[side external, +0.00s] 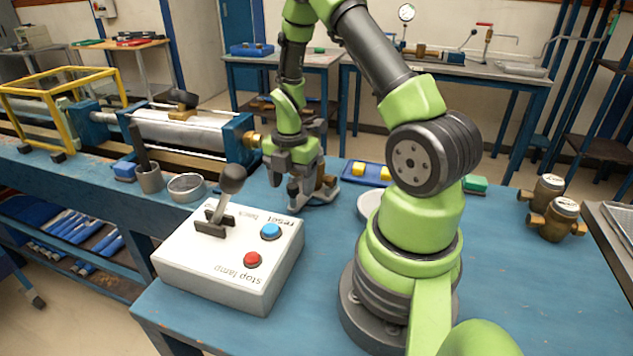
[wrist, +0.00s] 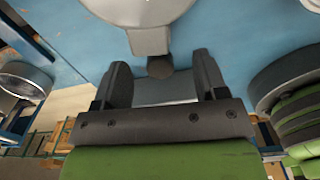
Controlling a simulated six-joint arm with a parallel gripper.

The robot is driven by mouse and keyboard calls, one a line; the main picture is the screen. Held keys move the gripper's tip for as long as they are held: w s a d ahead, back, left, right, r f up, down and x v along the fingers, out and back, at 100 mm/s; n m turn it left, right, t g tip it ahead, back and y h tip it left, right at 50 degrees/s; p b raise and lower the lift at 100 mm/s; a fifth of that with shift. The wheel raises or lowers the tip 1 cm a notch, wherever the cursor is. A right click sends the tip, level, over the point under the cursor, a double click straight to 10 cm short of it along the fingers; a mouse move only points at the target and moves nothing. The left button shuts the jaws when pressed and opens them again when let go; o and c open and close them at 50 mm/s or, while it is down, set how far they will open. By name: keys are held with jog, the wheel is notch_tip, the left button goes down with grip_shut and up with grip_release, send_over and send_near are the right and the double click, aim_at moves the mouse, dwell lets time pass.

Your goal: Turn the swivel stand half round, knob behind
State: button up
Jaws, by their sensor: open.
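The swivel stand appears in the wrist view as a pale grey disc (wrist: 140,12) with a short block on its rim, cut off by the top edge. Its dark round knob (wrist: 159,67) shows between my fingertips, with a gap on each side. In the side view I take the low grey-blue piece with a brown part as the stand (side external: 320,200), partly hidden by my gripper (side external: 292,182). My gripper points down over the knob side. In the wrist view my gripper (wrist: 161,68) is open, and nothing is clamped.
A grey control box (side external: 225,262) with a lever and red and blue buttons stands in front. A round dish (side external: 187,187) and a cup (side external: 150,180) are to the left. A white disc (side external: 369,204) lies near my base. Brass meters (side external: 556,222) stand at right.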

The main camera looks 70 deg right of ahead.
jog(key=shift+s, duration=0.1)
jog(key=shift+s, duration=0.65)
jog(key=shift+s, duration=0.15)
jog(key=o, duration=0.4)
jog(key=shift+o, duration=0.2)
jog(key=shift+r, duration=0.1)
jog(key=shift+r, duration=2.7)
